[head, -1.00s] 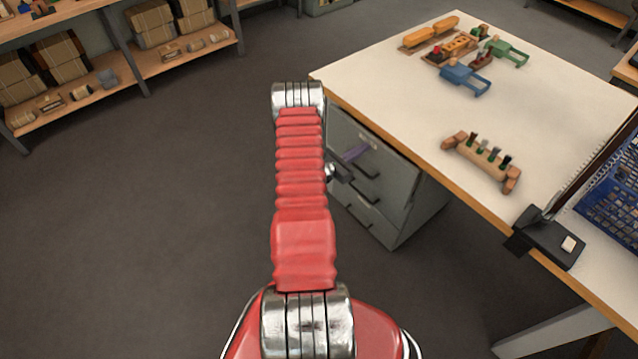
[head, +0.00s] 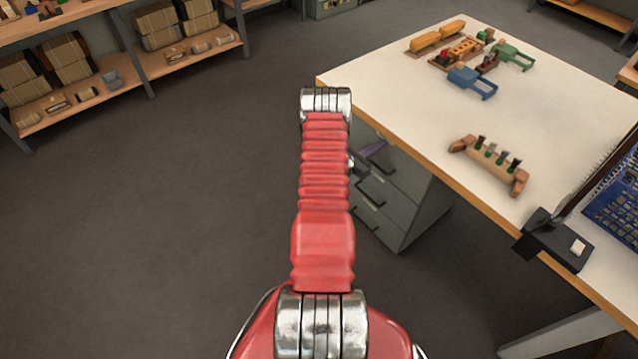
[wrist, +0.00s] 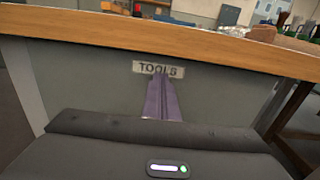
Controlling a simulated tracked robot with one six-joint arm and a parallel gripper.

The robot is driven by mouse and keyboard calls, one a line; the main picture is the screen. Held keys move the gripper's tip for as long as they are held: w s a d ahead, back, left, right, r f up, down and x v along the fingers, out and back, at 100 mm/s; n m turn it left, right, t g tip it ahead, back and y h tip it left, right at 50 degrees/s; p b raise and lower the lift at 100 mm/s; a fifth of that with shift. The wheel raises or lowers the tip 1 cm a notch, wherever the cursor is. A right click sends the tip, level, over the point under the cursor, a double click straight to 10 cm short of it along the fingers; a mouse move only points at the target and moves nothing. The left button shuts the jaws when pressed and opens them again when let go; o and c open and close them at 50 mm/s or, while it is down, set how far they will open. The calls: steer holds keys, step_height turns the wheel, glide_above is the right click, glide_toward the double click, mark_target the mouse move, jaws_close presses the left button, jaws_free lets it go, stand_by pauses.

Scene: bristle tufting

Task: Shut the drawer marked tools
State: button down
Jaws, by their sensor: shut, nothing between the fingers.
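The drawer marked tools fills the middle of the wrist view as a grey front (wrist: 85,75). Its TOOLS label (wrist: 158,69) sits just under the wooden table edge. My gripper (wrist: 160,82) is shut and empty, its purple fingers pointing at the front and overlapping the label's lower edge. I cannot tell for sure whether the tips touch. In the head view, the grey drawer cabinet (head: 427,205) stands under the table's left end. My red arm hides part of it, and only a bit of my purple gripper (head: 375,149) shows. How far the top drawer stands out is unclear.
The white-topped table (head: 400,105) overhangs the cabinet. Shelves (head: 190,55) stand at the back left. The floor to the left is clear.

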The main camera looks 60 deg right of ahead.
steer(key=shift+d+r, duration=0.15)
steer(key=shift+d, duration=0.2)
steer(key=v, duration=1.4)
steer(key=shift+a, duration=0.35)
steer(key=shift+f, duration=0.25)
